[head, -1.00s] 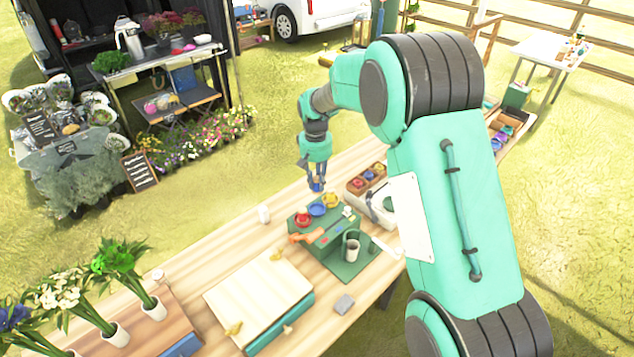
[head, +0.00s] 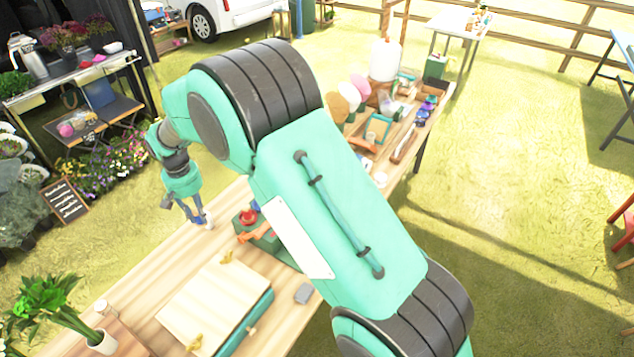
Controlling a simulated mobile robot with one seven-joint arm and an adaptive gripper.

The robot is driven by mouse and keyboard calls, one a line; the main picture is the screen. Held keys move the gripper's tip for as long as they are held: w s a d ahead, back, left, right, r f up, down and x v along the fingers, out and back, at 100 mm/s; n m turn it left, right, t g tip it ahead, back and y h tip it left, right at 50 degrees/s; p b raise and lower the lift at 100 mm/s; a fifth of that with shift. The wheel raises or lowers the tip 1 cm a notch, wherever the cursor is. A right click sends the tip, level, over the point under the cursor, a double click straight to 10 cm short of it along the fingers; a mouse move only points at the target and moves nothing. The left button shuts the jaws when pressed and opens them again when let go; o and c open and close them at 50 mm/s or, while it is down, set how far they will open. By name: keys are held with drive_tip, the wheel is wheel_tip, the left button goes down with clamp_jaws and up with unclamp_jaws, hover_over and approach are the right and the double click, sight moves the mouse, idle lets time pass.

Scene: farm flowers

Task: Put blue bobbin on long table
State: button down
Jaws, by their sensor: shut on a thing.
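My gripper (head: 196,214) is at the left, pointing down over the long wooden table (head: 180,252). It is shut on a small blue thing at its fingertips, which I take to be the blue bobbin (head: 199,219). It is small and partly covered by the fingers. I cannot tell whether it touches the tabletop. A small white item (head: 209,223) shows right beside the fingertips.
A green box (head: 262,238) with a red spool (head: 248,217) stands right of my gripper, partly hidden by my arm. A wooden board on a teal base (head: 215,295) and a grey block (head: 303,293) lie nearer. Bare tabletop lies below my gripper.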

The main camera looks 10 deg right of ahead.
drive_tip(key=b, duration=0.2)
hover_over(166, 288)
wheel_tip(166, 288, down, 4)
drive_tip(key=shift+f, duration=0.1)
drive_tip(key=shift+f+b, duration=0.55)
drive_tip(key=shift+f, duration=2)
drive_tip(key=shift+f, duration=0.1)
drive_tip(key=shift+f+b, duration=0.6)
drive_tip(key=shift+f, duration=1.8)
drive_tip(key=shift+f, duration=0.1)
drive_tip(key=c, duration=1.6)
unclamp_jaws()
drive_tip(key=shift+o, duration=0.2)
